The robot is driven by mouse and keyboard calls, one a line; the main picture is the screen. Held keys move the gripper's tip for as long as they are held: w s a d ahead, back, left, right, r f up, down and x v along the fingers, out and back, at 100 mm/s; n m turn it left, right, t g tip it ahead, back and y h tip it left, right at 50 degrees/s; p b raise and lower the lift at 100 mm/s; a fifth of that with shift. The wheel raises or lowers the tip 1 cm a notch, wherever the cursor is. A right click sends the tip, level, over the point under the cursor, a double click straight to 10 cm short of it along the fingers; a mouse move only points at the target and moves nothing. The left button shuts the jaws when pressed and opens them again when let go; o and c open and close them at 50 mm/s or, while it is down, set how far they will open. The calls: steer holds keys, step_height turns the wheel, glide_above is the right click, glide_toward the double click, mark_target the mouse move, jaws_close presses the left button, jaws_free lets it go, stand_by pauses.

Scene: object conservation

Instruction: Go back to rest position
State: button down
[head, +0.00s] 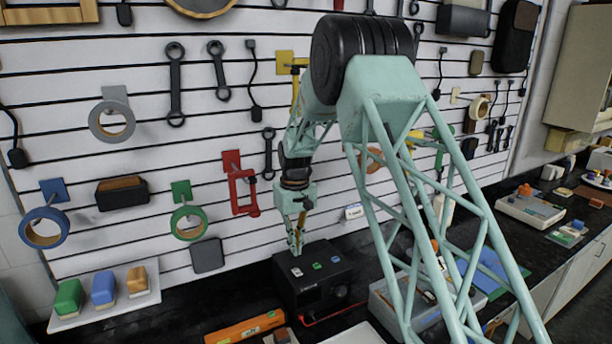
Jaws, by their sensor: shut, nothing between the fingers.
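My gripper (298,240) points down, its fingertips close together and with nothing between them. It hangs just above the back left of a black box (318,284) that carries small white, green and blue pieces on its top. I cannot tell whether the fingertips touch the box. My arm reaches down to it in front of the slatted wall.
A white tray (66,321) with green, blue and orange blocks stands at the left. An orange level (245,328) lies at the front. Tools and tape rolls hang on the wall (150,150).

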steer(key=s+d+r+m+t+b, duration=0.1)
steer(key=s+d+r+b, duration=0.3)
steer(key=s+d+r, duration=0.7)
steer(key=s+d+r+m+t+b, duration=0.15)
steer(key=s+d+r+b, duration=0.35)
steer(key=s+r, duration=0.7)
steer(key=s+d+f+m+b, duration=0.1)
steer(key=s+d+f+b, duration=0.2)
steer(key=s, duration=0.9)
steer(key=s+d+f+m+t+b, duration=0.1)
steer(key=s+d+f+b, duration=0.1)
steer(key=s, duration=1.1)
steer(key=s+d+f+m+b, duration=0.1)
steer(key=s+d+f+b, duration=0.2)
steer(key=s, duration=0.9)
steer(key=shift+s+d+f+b, duration=0.3)
steer(key=shift+d+f, duration=0.2)
steer(key=shift+f, duration=0.2)
